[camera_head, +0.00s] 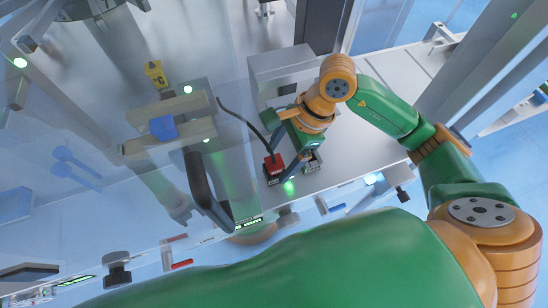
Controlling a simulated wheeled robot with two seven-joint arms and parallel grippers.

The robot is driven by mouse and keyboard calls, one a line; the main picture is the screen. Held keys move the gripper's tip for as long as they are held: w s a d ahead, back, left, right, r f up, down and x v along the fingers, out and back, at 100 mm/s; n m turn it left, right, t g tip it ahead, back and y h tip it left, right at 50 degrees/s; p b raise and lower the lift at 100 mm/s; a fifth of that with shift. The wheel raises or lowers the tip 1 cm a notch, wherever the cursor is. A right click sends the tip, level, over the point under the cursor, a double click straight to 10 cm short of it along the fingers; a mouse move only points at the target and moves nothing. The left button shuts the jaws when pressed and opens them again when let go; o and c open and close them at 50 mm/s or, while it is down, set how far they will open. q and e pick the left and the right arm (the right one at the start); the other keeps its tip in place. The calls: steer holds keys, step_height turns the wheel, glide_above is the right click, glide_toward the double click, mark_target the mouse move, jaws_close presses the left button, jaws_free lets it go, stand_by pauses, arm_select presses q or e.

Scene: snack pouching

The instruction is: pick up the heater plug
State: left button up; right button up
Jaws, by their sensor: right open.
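The heater plug (273,166) looks like a small red block with a dark base, standing on the light work surface near the middle of the view. A black cable runs from it up and left. My right gripper (291,153) reaches in from the upper right, its green and dark body just right of the plug. It is open, with its fingers close to the plug and its cable. I cannot tell whether a finger touches it. A small silver and black fitting (312,163) sits right of the plug, partly hidden by the gripper. My left gripper is not in view.
A grey metal box (283,70) stands behind the gripper. A clear panel with reflections covers the left side, with a blue block (163,128) and a yellow part (155,74) there. The surface at right is clear.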

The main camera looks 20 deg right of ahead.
steer(key=shift+x, duration=1.15)
steer(key=shift+w+a+f, duration=0.15)
steer(key=shift+w, duration=0.25)
steer(key=shift+s, duration=0.2)
steer(key=c, duration=1)
steer(key=shift+c, duration=1.4)
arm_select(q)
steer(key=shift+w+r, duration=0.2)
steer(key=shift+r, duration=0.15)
arm_select(e)
steer(key=shift+w, duration=0.1)
jaws_close()
